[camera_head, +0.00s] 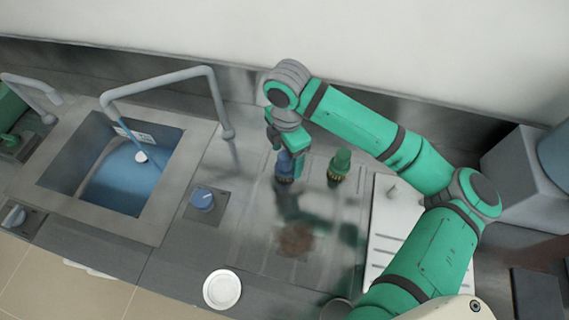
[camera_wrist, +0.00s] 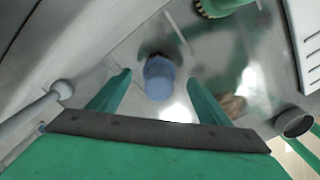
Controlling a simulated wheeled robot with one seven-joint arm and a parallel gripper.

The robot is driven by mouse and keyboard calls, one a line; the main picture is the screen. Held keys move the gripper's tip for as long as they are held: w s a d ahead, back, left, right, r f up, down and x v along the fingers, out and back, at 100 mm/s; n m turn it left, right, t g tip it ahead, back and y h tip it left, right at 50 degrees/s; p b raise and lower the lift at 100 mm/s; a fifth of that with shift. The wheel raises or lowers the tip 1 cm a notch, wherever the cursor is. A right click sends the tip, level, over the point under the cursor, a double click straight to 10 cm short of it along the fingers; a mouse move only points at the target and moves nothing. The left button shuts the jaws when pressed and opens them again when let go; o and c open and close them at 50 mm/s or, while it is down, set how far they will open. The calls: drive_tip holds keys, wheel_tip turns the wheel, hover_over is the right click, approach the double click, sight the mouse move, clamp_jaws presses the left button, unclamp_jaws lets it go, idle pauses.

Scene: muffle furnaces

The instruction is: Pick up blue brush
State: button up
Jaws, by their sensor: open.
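The blue brush (camera_head: 284,164) stands upright on the metal counter, with its bristles down, directly below my gripper (camera_head: 273,137). In the wrist view the blue brush (camera_wrist: 159,78) shows from above, between and a little beyond the two green fingertips of my gripper (camera_wrist: 157,80). The fingers are spread wide and hold nothing. Whether the fingertips are level with the brush handle is hard to tell.
A green brush (camera_head: 340,164) stands just right of the blue one; it also shows in the wrist view (camera_wrist: 222,6). A sink (camera_head: 155,225) with a faucet (camera_head: 215,95) lies left. A white tray (camera_head: 385,215) is right. A round white dish (camera_head: 222,289) sits in front.

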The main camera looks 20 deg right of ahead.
sight(285, 165)
drive_tip(key=shift+a+f, duration=0.1)
drive_tip(key=shift+f, duration=2.6)
drive_tip(key=c, duration=1.3)
drive_tip(key=shift+r, duration=0.15)
drive_tip(key=shift+r, duration=0.25)
wheel_tip(285, 165, up, 2)
drive_tip(key=shift+w+r, duration=0.1)
drive_tip(key=shift+r, duration=0.1)
drive_tip(key=s+a+r, duration=0.1)
drive_tip(key=s+r, duration=0.2)
drive_tip(key=s, duration=0.1)
drive_tip(key=s+a+r, duration=0.1)
drive_tip(key=s+r, duration=0.2)
drive_tip(key=s, duration=0.2)
drive_tip(key=s+a+r, duration=0.1)
drive_tip(key=s+r, duration=0.2)
drive_tip(key=s, duration=0.1)
drive_tip(key=shift+s+r, duration=0.4)
drive_tip(key=shift+d, duration=0.1)
